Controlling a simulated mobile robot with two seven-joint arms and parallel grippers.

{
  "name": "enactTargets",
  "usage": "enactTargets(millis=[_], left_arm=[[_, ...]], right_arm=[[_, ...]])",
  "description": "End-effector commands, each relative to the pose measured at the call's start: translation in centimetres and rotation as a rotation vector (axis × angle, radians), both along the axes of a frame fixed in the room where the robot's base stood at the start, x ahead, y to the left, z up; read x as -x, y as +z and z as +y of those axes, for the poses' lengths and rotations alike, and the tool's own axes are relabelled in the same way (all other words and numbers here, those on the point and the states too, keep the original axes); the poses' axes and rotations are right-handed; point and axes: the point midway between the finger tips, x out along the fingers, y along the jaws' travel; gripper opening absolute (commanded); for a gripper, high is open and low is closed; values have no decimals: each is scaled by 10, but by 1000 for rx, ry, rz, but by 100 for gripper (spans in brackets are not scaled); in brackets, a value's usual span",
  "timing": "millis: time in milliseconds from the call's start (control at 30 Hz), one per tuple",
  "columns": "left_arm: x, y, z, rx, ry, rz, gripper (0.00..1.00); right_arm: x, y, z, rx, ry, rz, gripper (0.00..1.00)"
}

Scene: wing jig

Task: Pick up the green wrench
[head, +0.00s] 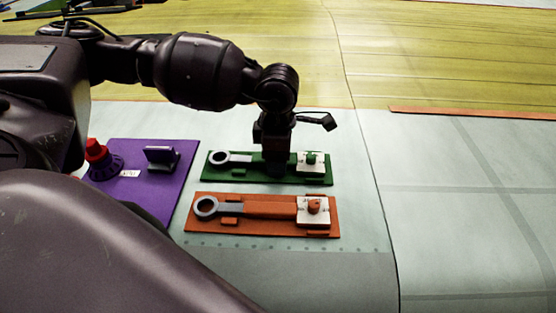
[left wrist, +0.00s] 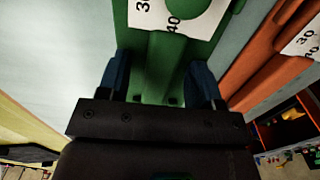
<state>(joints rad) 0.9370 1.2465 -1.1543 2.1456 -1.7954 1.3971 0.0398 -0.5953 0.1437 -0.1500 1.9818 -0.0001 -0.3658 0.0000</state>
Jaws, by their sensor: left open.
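The green wrench (head: 238,159) lies in a green holder (head: 316,181) in the head view, its grey ring end to the left. My left gripper (head: 276,172) points straight down over the wrench's handle and hides part of it. In the left wrist view, the blue fingers of my left gripper (left wrist: 160,82) are open, one on each side of the green handle (left wrist: 163,58). I cannot tell whether they touch it. My right gripper is not in view.
An orange holder (head: 193,227) with an orange wrench (head: 268,209) lies just in front of the green one. A purple board (head: 150,196) with a red-topped part (head: 97,155) is to the left. The pale surface to the right (head: 450,220) is clear.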

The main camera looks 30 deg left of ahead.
Motion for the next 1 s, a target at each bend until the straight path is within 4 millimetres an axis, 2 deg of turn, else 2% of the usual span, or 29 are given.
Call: enactTargets(millis=[67, 433, 800, 1000], left_arm=[[0, 0, 0, 0, 0, 0, 58], [0, 1, 0, 0, 0, 0, 1], [-1, 3, 0, 0, 0, -4, 0], [-1, 23, 0, 0, 0, -7, 0]], right_arm=[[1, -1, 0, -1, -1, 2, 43], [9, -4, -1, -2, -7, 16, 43], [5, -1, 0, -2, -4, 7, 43], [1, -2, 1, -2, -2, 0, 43]])
